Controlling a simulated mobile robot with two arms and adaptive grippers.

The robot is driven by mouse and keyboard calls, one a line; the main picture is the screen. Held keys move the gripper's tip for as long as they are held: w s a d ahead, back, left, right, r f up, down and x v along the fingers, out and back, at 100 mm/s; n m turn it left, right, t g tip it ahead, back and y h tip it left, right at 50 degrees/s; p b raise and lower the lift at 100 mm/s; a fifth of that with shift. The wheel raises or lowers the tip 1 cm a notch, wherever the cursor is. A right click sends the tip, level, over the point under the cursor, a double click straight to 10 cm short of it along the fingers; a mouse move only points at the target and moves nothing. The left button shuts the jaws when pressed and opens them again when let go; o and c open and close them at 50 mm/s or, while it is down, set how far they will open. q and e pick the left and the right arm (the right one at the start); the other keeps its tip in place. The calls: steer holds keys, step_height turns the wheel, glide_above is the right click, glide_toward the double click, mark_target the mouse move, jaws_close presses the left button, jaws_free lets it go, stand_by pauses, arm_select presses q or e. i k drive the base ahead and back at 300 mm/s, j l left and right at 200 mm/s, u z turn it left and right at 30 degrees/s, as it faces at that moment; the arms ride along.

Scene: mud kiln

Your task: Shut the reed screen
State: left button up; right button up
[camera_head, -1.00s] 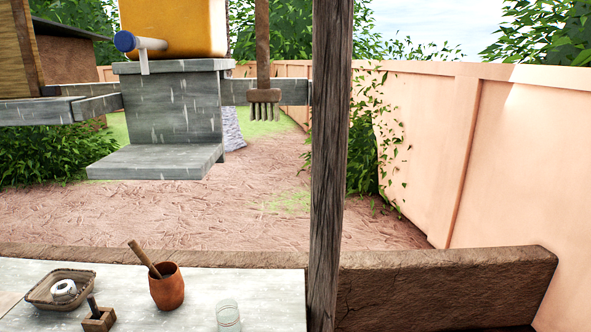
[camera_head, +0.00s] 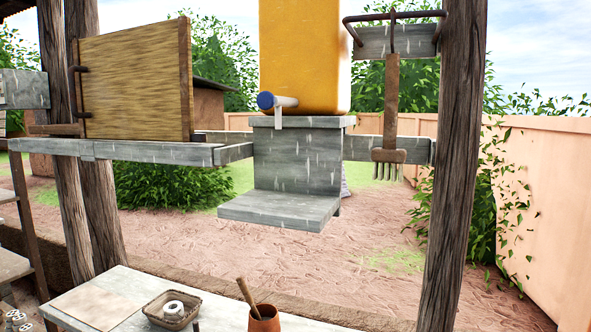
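The reed screen (camera_head: 132,83) is a straw-coloured panel with dark wooden edges, at the upper left. It stands upright on a grey wooden rail (camera_head: 150,152), beside the dark posts on its left. Dark metal hinge-like fittings (camera_head: 77,90) show at its left edge. It looks swung at an angle, with an open gap between its right edge and the yellow container. Neither of my grippers is in view.
A yellow container (camera_head: 304,55) with a blue tap sits on a grey stepped stand (camera_head: 296,170). A hanging rake-like tool (camera_head: 391,120) and a wooden post (camera_head: 455,170) stand right. The worktop below holds a basket (camera_head: 171,310), a clay pot (camera_head: 264,320) and a flat board (camera_head: 98,304).

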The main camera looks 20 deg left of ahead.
mark_target(135, 83)
steer(key=u, duration=1.6)
